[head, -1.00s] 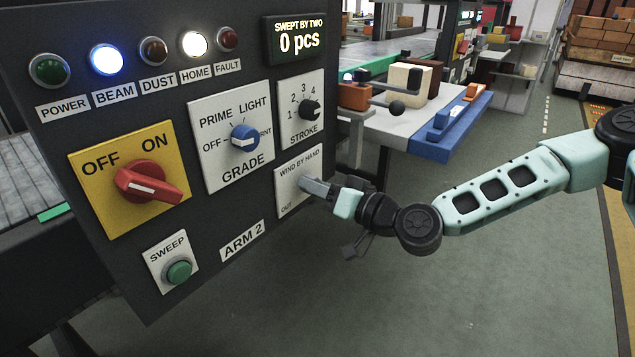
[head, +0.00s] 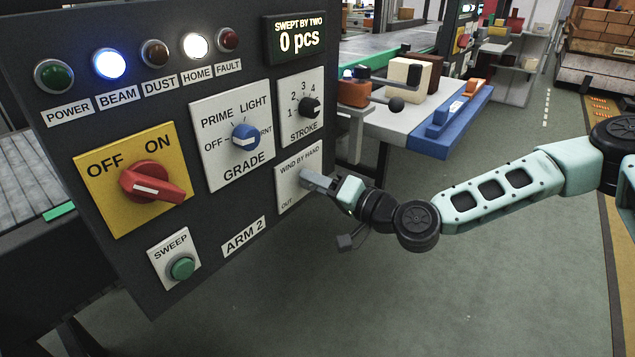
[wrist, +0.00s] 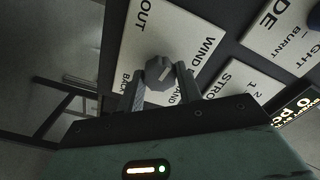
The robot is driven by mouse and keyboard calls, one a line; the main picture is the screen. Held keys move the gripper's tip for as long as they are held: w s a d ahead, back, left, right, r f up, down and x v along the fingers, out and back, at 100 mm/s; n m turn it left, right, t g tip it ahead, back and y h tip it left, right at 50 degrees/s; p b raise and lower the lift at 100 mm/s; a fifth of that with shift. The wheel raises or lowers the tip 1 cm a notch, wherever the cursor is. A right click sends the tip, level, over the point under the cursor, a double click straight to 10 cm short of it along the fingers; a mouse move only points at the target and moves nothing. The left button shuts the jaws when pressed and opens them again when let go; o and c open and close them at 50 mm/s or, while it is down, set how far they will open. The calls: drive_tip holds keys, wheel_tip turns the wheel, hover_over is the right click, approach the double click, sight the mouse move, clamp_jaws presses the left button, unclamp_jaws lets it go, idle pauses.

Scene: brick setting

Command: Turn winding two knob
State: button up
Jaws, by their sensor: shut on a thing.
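The winding knob sits on the white "WIND BY HAND" plate (head: 288,196) at the lower right of the dark ARM 2 panel. In the wrist view the grey knob (wrist: 159,74) with a pale pointer mark shows between the two fingers of my gripper (wrist: 163,78). The fingers are closed on its sides. In the head view my gripper (head: 312,181) reaches the plate from the right and hides the knob.
The stroke knob (head: 309,107) is just above the plate, and the blue grade knob (head: 245,138) is to its left. A red switch (head: 152,183) and green sweep button (head: 182,268) are further left. A white table (head: 385,127) stands behind. The floor on the right is clear.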

drive_tip(key=o, duration=1)
drive_tip(key=shift+d, duration=0.1)
drive_tip(key=p+v, duration=0.6)
drive_tip(key=v, duration=1.1)
drive_tip(key=shift+s+d+f, duration=0.1)
drive_tip(key=shift+s, duration=0.05)
